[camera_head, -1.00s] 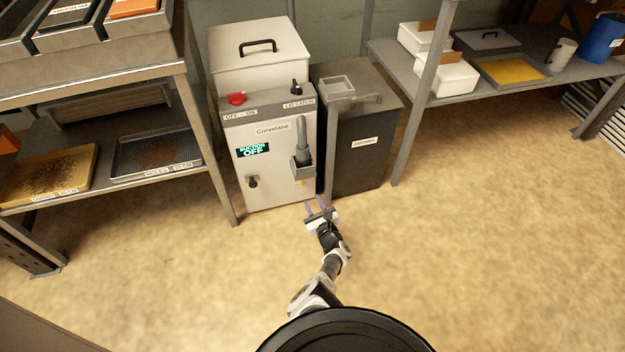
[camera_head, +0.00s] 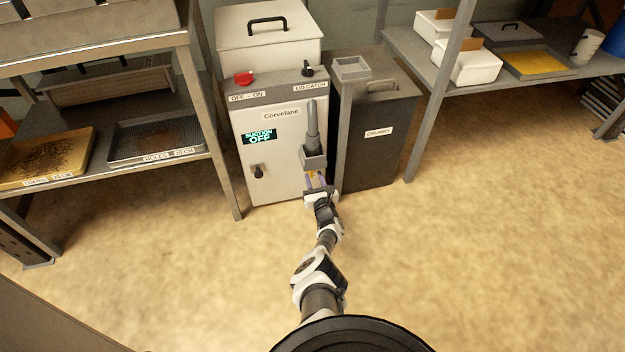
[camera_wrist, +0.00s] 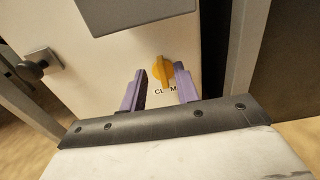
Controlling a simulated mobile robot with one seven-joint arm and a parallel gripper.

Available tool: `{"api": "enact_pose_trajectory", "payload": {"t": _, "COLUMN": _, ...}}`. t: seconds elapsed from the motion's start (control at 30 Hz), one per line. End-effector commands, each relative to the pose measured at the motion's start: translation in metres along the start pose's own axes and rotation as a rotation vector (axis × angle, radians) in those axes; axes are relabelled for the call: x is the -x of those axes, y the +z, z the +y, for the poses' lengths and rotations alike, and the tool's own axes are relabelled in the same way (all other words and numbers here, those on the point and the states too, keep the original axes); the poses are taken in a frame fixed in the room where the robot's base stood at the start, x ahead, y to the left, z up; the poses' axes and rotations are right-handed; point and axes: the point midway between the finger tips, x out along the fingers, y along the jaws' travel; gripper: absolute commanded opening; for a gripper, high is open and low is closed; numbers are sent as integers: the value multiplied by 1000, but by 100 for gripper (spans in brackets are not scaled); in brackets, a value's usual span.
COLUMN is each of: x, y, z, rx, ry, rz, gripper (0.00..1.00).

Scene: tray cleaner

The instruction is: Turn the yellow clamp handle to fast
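The yellow clamp handle (camera_wrist: 163,72) is on the pale front panel of the Corvelane machine (camera_head: 283,185), low on its right side. In the wrist view it stands above a partly hidden label that begins "CL". In the head view only a small bit of yellow shows by my fingers. My gripper (camera_wrist: 158,82) is open, its two purple fingers pointing at the panel. The handle appears between the fingertips, nearer the right one. I cannot tell whether a finger touches it. My gripper (camera_head: 316,180) also shows in the head view, just below the dark hose holder.
The grey hose holder (camera_head: 314,158) juts out right above my gripper. A dark crumbs bin (camera_head: 378,150) stands close on the right. A black knob (camera_wrist: 35,68) sits on the panel's left. A shelf with trays (camera_head: 100,165) stands left. The floor in front is clear.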

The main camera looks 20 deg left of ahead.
Motion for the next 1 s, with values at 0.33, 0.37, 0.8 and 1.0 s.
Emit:
{"api": "enact_pose_trajectory", "payload": {"t": 0.33, "x": -29, "y": -2, "z": 0, "rx": 0, "ry": 0, "rz": 1, "gripper": 31}}
{"api": "enact_pose_trajectory", "payload": {"t": 0.37, "x": -30, "y": -1, "z": 0, "rx": 0, "ry": 0, "rz": 1, "gripper": 31}}
{"api": "enact_pose_trajectory", "payload": {"t": 0.8, "x": -31, "y": 0, "z": 0, "rx": 0, "ry": 0, "rz": 1, "gripper": 14}}
{"api": "enact_pose_trajectory", "payload": {"t": 1.0, "x": -31, "y": 0, "z": 0, "rx": 0, "ry": 0, "rz": 1, "gripper": 0}}
